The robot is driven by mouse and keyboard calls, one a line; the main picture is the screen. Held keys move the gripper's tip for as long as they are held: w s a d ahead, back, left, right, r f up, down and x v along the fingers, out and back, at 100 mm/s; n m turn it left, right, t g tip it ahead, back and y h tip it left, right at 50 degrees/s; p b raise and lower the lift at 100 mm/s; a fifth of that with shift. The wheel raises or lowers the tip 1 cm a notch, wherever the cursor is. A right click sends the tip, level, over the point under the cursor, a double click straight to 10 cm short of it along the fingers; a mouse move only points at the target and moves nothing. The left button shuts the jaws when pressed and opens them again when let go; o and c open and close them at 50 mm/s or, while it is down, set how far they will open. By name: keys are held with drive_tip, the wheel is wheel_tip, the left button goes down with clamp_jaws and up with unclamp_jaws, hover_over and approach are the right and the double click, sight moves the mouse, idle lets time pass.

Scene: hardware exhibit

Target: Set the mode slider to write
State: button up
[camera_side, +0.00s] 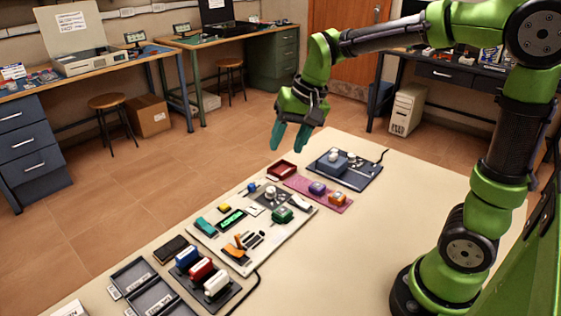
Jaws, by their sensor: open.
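A pale control panel (199,240) lies on the table and carries several small controls. They include a teal block (205,226), a lit green display (231,220), an orange part (236,250), dark slots with pale pieces (250,239) and a green block (283,214). I cannot tell which one is the mode slider, and no "write" label is readable at this size. My gripper (288,144) is open and empty, with teal fingers pointing down. It hangs in the air beyond the panel's far end, apart from everything.
A dark board with a grey device (334,162), a purple strip (330,203) and a red tray (282,170) sit near the panel's far end. Blue, red and white blocks stand on a dark holder (222,304) near black trays (134,276). The table's right side (345,260) is clear.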

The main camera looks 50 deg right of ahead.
sight(253, 184)
drive_tip(key=w+d+f+m+g+h, duration=0.1)
drive_tip(key=w+d+f+m+g, duration=0.15)
drive_tip(key=w+m, duration=0.4)
drive_tip(key=w+d+f+m+g+h, duration=0.1)
drive_tip(key=w+d+f+m, duration=0.2)
drive_tip(key=w, duration=0.7)
drive_tip(key=shift+m, duration=0.65)
drive_tip(key=f, duration=0.5)
drive_tip(key=a+f, duration=0.1)
drive_tip(key=f, duration=0.9)
drive_tip(key=shift+s+a+f, duration=0.15)
drive_tip(key=shift+s+f, duration=0.05)
drive_tip(key=shift+f, duration=0.1)
clamp_jaws()
